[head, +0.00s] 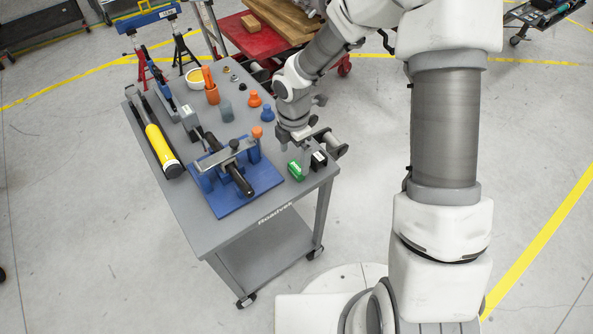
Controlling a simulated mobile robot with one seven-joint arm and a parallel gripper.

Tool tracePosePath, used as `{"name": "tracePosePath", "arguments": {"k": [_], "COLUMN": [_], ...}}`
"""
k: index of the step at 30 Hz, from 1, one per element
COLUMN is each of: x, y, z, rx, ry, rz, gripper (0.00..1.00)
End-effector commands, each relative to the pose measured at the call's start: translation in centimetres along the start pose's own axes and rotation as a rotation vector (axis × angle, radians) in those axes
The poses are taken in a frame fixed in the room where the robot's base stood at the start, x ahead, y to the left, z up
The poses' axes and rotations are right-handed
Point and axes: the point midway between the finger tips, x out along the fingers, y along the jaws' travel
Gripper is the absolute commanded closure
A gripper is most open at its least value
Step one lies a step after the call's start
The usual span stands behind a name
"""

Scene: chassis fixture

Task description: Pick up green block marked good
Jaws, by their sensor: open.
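A small green block (296,171) with a pale label on top lies near the front right corner of the grey cart top. The label's text is too small to read. My gripper (304,168) is just above and beside the block, with its fingers pointing down. It is open. I cannot tell whether a finger touches the block. A black block (319,160) with a white label stands close to the right of the green one.
A red cart (262,45) with wood stands behind.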

Motion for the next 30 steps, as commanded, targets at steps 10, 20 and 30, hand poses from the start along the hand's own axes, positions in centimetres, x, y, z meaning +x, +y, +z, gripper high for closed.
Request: {"name": "tracePosePath", "arguments": {"k": [10,20,30], "x": [4.3,5.3,5.3], "y": [-0.6,-0.5,-0.5], "z": [0.3,0.3,0.3], "rx": [-0.001,0.0,0.0], "ry": [0.001,0.0,0.0], "rz": [-0.002,0.0,0.0], "gripper": [0.0,0.0,0.54]}}
